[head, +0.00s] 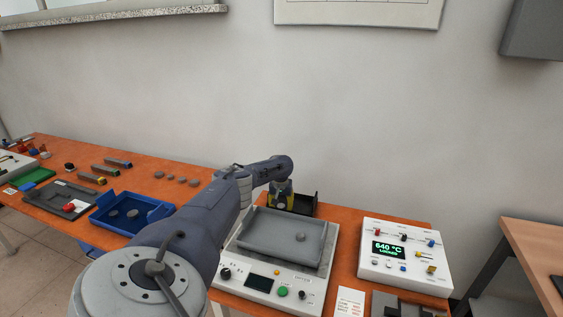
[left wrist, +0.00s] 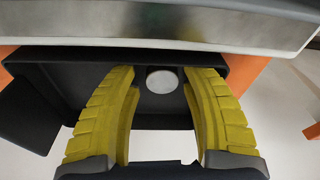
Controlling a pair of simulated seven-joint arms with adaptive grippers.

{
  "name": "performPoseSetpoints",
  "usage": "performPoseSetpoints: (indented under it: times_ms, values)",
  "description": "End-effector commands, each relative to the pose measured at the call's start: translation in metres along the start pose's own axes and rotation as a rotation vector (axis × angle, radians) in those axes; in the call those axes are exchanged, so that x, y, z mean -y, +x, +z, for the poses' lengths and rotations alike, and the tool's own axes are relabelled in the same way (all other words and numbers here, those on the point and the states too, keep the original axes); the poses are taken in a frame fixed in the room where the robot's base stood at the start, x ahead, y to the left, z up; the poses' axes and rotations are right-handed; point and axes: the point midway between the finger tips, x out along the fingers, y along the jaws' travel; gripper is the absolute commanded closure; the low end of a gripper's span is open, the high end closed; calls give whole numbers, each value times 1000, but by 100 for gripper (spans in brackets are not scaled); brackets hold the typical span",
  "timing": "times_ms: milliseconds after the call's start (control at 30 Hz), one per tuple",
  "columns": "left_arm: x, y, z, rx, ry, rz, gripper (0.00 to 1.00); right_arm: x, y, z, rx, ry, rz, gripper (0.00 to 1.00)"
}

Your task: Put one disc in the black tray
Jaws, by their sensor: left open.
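The black tray (head: 305,204) stands behind the grey-topped heater, partly hidden by my left gripper (head: 281,200). In the left wrist view the black tray (left wrist: 62,56) lies below the fingers, and a grey disc (left wrist: 162,81) is seen inside it. My left gripper's yellow fingers (left wrist: 160,73) are open, one on each side of the disc with gaps between. My right gripper is not seen.
The heater (head: 262,284) with its grey pan (head: 280,238) stands close in front of the black tray. A white control box (head: 405,262) reading 640 °C is at right. A grey fixture (head: 45,202) is at far left. The wall is close behind the black tray.

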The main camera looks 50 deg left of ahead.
Motion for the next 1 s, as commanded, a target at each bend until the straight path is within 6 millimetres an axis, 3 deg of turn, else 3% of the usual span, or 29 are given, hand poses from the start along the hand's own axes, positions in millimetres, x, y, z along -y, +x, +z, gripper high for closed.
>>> performPoseSetpoints:
  times_ms: [367, 1000]
  values:
    - [1, -18, -1, 1, 1, 1, 54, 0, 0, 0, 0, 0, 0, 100]
    - [0, -110, -1, -1, 0, 1, 54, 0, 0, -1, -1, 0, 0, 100]
